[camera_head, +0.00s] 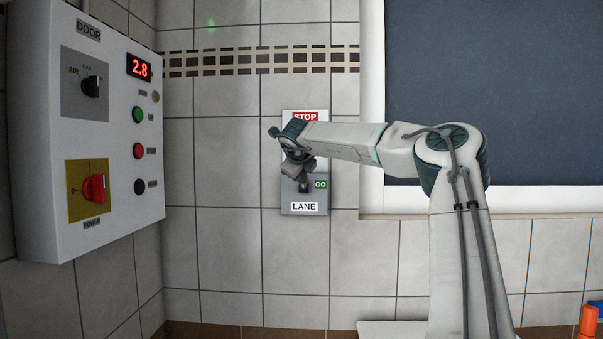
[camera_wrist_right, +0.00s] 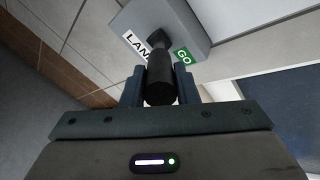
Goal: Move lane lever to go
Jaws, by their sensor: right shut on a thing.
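The lane panel (camera_head: 290,208) is a grey plate on the tiled wall, with a red STOP label (camera_head: 304,116) at the top, a green GO label (camera_head: 320,184) low on the right and a LANE label (camera_head: 304,207) at the bottom. My right gripper (camera_head: 298,172) is in front of it and hides its middle. In the right wrist view, the black lane lever (camera_wrist_right: 160,82) sits between the fingers of my right gripper (camera_wrist_right: 161,88), which is shut on it. The lever's base is close to the GO label (camera_wrist_right: 183,56). My left gripper is out of view.
A white control box (camera_head: 100,140) with a DOOR knob (camera_head: 91,86), a red rotary switch (camera_head: 94,187) and several buttons juts out at the left. A dark framed panel (camera_head: 490,90) is on the wall at right. An orange object (camera_head: 588,322) shows bottom right.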

